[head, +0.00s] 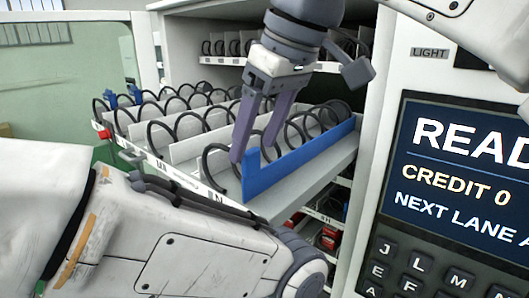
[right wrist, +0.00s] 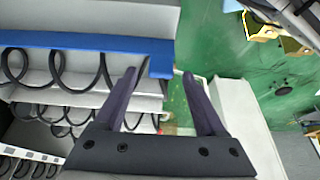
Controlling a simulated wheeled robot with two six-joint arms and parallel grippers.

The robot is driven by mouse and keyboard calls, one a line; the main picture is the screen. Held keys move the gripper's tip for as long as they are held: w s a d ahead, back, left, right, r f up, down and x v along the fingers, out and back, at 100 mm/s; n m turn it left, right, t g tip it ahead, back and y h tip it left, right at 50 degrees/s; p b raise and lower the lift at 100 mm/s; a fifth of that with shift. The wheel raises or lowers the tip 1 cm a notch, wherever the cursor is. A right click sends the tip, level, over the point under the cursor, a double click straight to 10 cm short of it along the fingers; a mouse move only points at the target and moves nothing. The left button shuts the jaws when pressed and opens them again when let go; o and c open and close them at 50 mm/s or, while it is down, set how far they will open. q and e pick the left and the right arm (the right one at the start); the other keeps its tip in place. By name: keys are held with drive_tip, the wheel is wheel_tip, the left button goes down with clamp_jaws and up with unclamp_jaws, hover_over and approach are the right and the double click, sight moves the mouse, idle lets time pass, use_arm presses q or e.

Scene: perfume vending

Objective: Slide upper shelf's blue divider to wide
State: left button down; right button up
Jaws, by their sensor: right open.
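The blue divider (head: 305,160) runs front to back along the right part of the pulled-out upper shelf (head: 330,178), with a raised tab at its front end. My right gripper (head: 253,158) is open and points down at that front end. In the right wrist view, the blue divider (right wrist: 90,42) crosses the top left and its front end shows between the open fingertips (right wrist: 159,74). I cannot tell whether the fingers touch it. My left gripper is out of view.
Black coils (head: 215,160) and white dividers (head: 187,150) fill the shelf left of the blue one. The vending machine's panel (head: 460,170) stands close on the right. My left arm covers the lower left. A green door panel (head: 60,85) stands far left.

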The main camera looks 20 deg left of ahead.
sight(253, 150)
drive_tip(key=shift+x, duration=1.55)
clamp_jaws()
